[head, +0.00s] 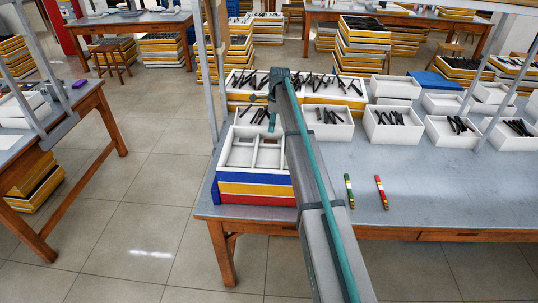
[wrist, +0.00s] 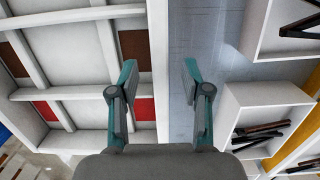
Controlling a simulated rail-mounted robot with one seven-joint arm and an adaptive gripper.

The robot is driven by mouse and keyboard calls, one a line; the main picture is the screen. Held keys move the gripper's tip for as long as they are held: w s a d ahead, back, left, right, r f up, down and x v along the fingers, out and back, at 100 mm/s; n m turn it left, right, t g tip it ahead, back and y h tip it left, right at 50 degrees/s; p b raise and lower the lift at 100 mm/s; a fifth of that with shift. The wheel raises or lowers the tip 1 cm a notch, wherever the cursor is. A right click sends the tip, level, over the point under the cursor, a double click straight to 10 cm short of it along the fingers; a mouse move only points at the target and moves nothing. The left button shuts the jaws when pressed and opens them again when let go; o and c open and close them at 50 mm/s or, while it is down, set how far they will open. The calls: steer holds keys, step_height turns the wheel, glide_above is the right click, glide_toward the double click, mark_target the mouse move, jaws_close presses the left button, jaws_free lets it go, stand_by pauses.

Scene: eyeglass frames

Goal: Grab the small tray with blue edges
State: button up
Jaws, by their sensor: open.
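The small tray with blue edges (head: 250,179) is on top of a stack at the left end of the grey table. Its white inside is divided into compartments. The compartmented tray fills the left of the wrist view (wrist: 75,93). My gripper (wrist: 158,75) is open and empty, its two teal fingers on either side of the tray's white right-hand wall as seen from above. I cannot tell how far above the wall the fingertips are. In the head view my arm hides the tray's right part.
A yellow-edged tray (head: 255,189) and a red-edged tray (head: 255,199) lie beneath. White bins (head: 393,136) with dark eyeglass parts stand behind and to the right. A green (head: 349,191) and a red (head: 381,192) item lie on the table (head: 440,195), whose front is mostly clear.

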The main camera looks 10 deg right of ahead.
steer(key=shift+a+f+p, duration=0.15)
steer(key=shift+f+p, duration=0.25)
steer(key=shift+f, duration=1.1)
jaws_close()
